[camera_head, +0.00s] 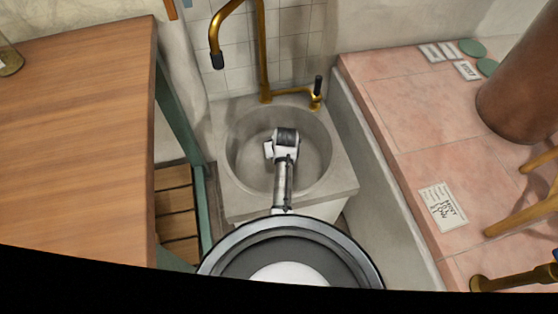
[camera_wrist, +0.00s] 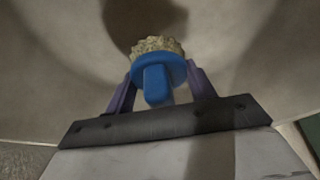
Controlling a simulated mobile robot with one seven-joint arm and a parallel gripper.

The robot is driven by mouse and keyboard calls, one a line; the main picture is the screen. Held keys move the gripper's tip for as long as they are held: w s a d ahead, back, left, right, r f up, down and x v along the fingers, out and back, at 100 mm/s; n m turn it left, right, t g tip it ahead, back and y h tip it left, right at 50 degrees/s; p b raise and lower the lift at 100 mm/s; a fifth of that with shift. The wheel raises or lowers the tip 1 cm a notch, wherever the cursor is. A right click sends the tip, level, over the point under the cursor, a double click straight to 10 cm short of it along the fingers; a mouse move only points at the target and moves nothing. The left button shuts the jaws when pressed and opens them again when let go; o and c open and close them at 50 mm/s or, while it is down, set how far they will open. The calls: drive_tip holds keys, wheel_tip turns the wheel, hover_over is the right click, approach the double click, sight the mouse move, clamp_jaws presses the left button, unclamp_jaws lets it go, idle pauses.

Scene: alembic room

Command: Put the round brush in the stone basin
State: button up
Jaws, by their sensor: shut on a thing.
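The round brush (camera_wrist: 155,75) shows in the wrist view, with a blue handle and back and pale, rough bristles on its far side. My gripper (camera_wrist: 158,84) is shut on it, with a purple finger on each side of the blue part. The grey stone basin (camera_head: 237,192) is in the middle of the head view, under a brass tap. In the head view my arm reaches over the basin's round bowl, and its wrist hides the gripper and the brush. The wrist view shows a pale, curved surface beyond the bristles, with a dark shadow on it.
The brass tap (camera_head: 262,50) rises behind the basin, with a lever at its right. A wooden worktop (camera_head: 80,120) is at the left. A pink tiled counter (camera_head: 410,120) with paper labels, green discs and a brown cylinder is at the right.

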drive_tip(key=shift+f, duration=2.75)
drive_tip(key=shift+b, duration=0.3)
drive_tip(key=shift+f, duration=0.15)
drive_tip(key=o, duration=1)
drive_tip(key=p+v, duration=0.1)
drive_tip(key=v, duration=1.1)
drive_tip(key=shift+p, duration=0.35)
